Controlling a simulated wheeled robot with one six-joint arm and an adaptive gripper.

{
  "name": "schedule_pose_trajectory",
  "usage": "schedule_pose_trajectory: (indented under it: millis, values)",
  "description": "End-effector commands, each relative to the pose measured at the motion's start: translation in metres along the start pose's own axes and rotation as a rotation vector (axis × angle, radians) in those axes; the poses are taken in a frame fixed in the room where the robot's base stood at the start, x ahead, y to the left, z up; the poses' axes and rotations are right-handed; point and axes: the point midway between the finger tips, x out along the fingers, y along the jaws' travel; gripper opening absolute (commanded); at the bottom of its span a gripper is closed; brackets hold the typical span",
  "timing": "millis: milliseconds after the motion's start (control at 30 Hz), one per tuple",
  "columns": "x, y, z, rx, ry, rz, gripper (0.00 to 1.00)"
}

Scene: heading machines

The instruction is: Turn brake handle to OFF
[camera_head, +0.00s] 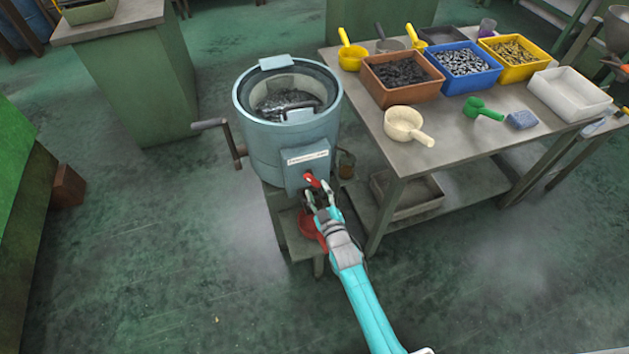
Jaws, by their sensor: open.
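The brake handle (312,180) is a small red lever on the front box of a round light-blue machine (263,138). A white label (308,158) sits above the handle; its text is too small to read. My gripper (319,193) is at the end of the turquoise arm, just below and in front of the red handle. Its fingers are apart, close to the handle's lower end. I cannot tell whether they touch it. The handle's lower part is partly hidden by the fingers.
A crank (222,140) sticks out at the machine's left. A red item (309,226) lies low behind my gripper. A table (450,141) at the right bears brown (402,88), blue (464,80) and yellow bins and scoops. The floor in front is clear.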

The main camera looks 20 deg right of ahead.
Motion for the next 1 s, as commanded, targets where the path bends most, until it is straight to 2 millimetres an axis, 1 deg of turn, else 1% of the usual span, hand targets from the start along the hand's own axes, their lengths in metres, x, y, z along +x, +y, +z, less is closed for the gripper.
schedule_pose_trajectory:
  millis: [33,100,300,500,733,767,800,867,900,933,1000]
  values:
    - [0.009,0.0,-0.001,0.0,0.001,0.0,0.48]
    - [0.019,0.0,-0.001,0.0,0.001,0.0,0.48]
    - [0.04,0.0,0.0,0.0,0.001,0.0,0.48]
    - [0.046,0.0,0.0,0.0,0.0,0.0,0.48]
    - [0.046,0.0,0.0,0.0,0.0,0.0,0.48]
    - [0.046,0.0,0.0,0.0,0.0,0.0,0.4]
    - [0.046,0.0,0.0,0.0,0.0,0.0,0.3]
    - [0.046,0.0,0.0,0.0,0.0,0.0,0.15]
    - [0.046,0.0,0.0,0.0,0.0,0.0,0.05]
    - [0.046,0.0,0.0,0.0,0.0,0.0,0.0]
    - [0.046,0.0,0.0,0.0,0.0,0.0,0.0]
